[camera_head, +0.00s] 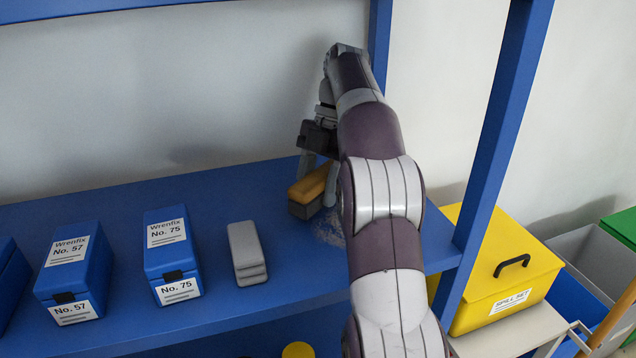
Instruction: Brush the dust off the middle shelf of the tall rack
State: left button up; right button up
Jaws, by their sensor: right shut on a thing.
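The blue middle shelf (120,199) of the tall rack runs across the view. My right gripper (317,183) is over the right part of this shelf, shut on a brush (309,190) with a yellow top and a grey lower part. The brush is low at the shelf surface; whether its underside touches cannot be told. A patch of pale grey dust (328,229) lies on the shelf just in front of the brush, partly hidden behind my right arm. My left gripper is not in view.
Blue Wrenfix boxes, No. 57 (75,270) and No. 75 (171,250), and a grey block (247,252) stand left of the dust. A blue rack post (500,150) rises at the right. Beyond it is a yellow spill set box (500,275).

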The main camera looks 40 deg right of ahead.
jog(key=shift+f+b, duration=0.95)
jog(key=shift+b, duration=0.05)
dwell(0.4)
